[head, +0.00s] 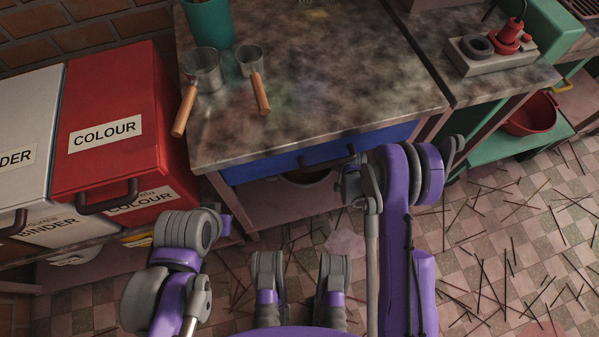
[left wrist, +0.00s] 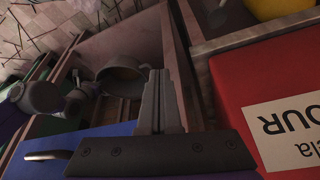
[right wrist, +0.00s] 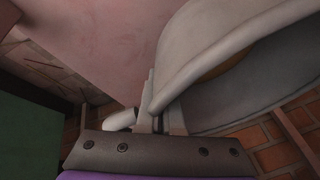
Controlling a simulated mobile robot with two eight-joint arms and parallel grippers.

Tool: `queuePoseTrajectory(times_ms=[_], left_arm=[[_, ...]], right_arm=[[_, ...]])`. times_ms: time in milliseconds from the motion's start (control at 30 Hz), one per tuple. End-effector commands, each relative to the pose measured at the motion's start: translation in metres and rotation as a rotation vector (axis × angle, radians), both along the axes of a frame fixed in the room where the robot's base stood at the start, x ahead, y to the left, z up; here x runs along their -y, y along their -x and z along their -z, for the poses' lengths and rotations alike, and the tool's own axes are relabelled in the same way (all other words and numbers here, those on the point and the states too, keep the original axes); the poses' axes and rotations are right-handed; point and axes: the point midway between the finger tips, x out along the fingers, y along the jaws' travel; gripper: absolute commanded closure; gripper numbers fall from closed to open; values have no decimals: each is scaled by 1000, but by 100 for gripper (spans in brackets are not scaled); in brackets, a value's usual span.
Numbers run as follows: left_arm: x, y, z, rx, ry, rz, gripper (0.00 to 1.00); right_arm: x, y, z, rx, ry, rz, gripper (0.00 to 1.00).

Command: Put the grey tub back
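The grey tub (right wrist: 210,60) fills the upper right of the right wrist view. My right gripper (right wrist: 160,105) has its fingers on either side of the tub's rim and looks shut on it. In the head view a small part of the tub (head: 308,178) shows under the table's blue drawer; the rest is hidden. The left wrist view shows the tub (left wrist: 122,78) tilted inside the table's lower space, my right gripper at its left. My left gripper (left wrist: 160,80) is shut and empty, near the red bin; its fingertips are not clear in the head view.
The table (head: 320,70) carries a green pot (head: 208,22) and two wood-handled ladles. Its blue drawer front (head: 300,158) overhangs the tub. A red COLOUR bin (head: 115,115) and a pale BINDER bin (head: 25,140) stand at left. Thin sticks litter the tiled floor at right.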

Motion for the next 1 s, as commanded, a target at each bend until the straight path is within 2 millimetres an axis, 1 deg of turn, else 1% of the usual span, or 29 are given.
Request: queuePoseTrajectory(times_ms=[67, 300, 400, 567, 733, 800, 1000], left_arm=[[0, 0, 2, 0, 0, 0, 100], [0, -2, 13, -1, 0, 0, 100], [0, -3, 15, -1, 0, 0, 100], [0, -3, 17, -1, 0, 0, 100], [0, -4, 22, 0, 0, 0, 100], [0, -4, 22, 0, 0, 0, 100], [0, -4, 22, 0, 0, 0, 100]], right_arm=[[0, 0, 5, 0, 0, 1, 100], [0, -1, 48, 0, 0, 1, 100], [0, -1, 60, 0, 0, 1, 100], [0, 0, 71, 0, 0, 0, 100], [0, -1, 95, 1, 0, 0, 100], [0, 0, 100, 1, 0, 0, 100], [0, 0, 100, 0, 0, 0, 100]])
